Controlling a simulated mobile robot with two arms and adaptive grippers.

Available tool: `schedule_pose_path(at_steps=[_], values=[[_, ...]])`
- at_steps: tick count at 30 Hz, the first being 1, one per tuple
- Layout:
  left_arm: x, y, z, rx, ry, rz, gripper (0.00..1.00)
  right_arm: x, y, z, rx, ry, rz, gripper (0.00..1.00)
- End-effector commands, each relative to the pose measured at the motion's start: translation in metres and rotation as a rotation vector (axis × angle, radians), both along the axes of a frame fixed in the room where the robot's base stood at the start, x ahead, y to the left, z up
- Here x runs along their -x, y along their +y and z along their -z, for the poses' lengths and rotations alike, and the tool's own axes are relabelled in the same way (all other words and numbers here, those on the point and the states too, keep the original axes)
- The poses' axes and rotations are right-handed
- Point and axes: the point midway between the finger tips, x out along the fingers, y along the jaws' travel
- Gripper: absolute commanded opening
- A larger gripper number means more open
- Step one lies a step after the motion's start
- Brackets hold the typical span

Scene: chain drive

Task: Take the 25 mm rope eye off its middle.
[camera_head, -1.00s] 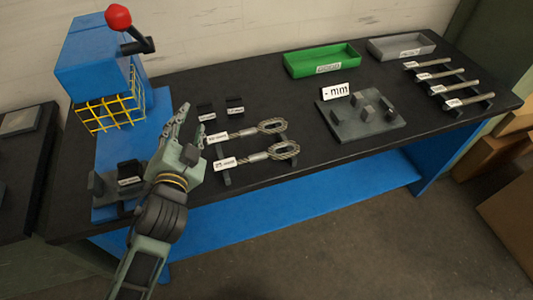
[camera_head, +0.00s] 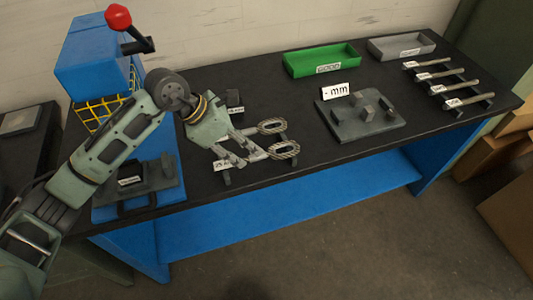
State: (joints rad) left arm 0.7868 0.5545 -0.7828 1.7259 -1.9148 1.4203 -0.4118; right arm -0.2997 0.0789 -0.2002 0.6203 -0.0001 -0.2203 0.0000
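The 25 mm rope eye (camera_head: 284,150) is the nearer of two rope eyes and rests at the bench's front edge. Its loop shows at the right, and its label (camera_head: 221,166) is partly covered at the left. The other rope eye (camera_head: 272,127) lies just behind it, its label hidden by my arm. My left gripper (camera_head: 250,158) reaches down over the middle of the 25 mm rope eye. Its two fingers look spread apart, one to each side of the middle. Whether they touch it cannot be told. My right gripper is out of view.
A blue press with a red-knobbed lever (camera_head: 118,17) stands at the left. To the right are a grey block plate (camera_head: 345,125) with a "- mm" sign (camera_head: 334,90), a green tray (camera_head: 320,59), a grey tray (camera_head: 400,46) and several labelled rods (camera_head: 465,86).

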Motion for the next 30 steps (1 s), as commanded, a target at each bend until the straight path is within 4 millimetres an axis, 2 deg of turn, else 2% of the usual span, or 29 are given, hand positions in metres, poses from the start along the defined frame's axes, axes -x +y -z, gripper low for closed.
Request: schedule_pose_path(at_steps=[1,3,6,14,19,24,30], values=[[-0.006,0.017,0.002,-0.071,-0.006,-0.001,0.39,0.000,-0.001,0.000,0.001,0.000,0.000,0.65],[-0.009,0.034,0.006,-0.138,-0.006,-0.003,0.39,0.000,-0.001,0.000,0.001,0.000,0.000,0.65],[-0.011,0.042,0.010,-0.178,-0.002,-0.004,0.39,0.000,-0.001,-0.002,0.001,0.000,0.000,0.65],[-0.015,0.031,0.034,-0.178,0.001,-0.003,0.39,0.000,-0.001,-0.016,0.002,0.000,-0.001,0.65],[-0.019,0.021,0.054,-0.177,0.004,-0.002,0.39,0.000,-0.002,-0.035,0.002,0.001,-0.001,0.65],[-0.022,0.014,0.075,-0.177,-0.001,-0.004,0.39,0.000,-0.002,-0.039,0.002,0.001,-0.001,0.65],[-0.023,0.013,0.079,-0.178,-0.004,-0.002,0.39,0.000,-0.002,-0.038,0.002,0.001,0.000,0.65]])
